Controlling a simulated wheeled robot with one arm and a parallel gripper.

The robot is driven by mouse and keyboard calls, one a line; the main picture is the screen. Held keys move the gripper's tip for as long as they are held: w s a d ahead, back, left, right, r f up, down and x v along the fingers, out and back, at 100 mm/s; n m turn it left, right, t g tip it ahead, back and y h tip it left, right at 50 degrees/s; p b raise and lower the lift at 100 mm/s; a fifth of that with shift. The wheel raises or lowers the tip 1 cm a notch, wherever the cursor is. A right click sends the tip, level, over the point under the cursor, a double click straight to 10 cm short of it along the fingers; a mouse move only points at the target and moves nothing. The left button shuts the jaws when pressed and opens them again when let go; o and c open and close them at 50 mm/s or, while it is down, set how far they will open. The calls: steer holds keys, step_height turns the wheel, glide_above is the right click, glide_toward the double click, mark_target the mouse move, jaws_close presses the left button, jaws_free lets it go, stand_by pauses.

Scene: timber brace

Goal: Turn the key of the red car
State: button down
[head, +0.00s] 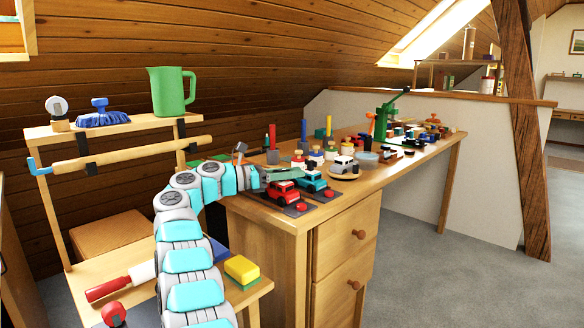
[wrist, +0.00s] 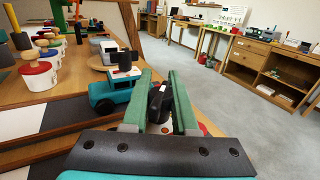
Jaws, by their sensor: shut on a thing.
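The red car (head: 280,193) sits on a dark base at the near left end of the long workbench. My gripper (head: 287,174) reaches in just above the red car. In the wrist view its green fingers (wrist: 160,95) are shut on a similar dark key (wrist: 156,105), apparently the red car's. The red car's body is mostly hidden there by my gripper.
At left, a shelf holds a green jug (head: 170,90) and a blue brush (head: 102,115). A yellow sponge (head: 241,269) lies below my arm. Open floor lies to the right.

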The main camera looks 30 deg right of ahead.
steer(key=shift+s+r+m+g+y+p, duration=0.15)
steer(key=shift+m+g+p, duration=0.3)
steer(key=shift+g+p, duration=0.3)
steer(key=shift+s+f+m+g+y+p, duration=0.15)
steer(key=shift+m+g+p, duration=0.35)
steer(key=shift+p, duration=0.3)
steer(key=shift+g+p, duration=0.35)
steer(key=shift+p, duration=0.05)
steer(key=c, duration=0.7)
jaws_free()
steer(key=shift+a, duration=0.1)
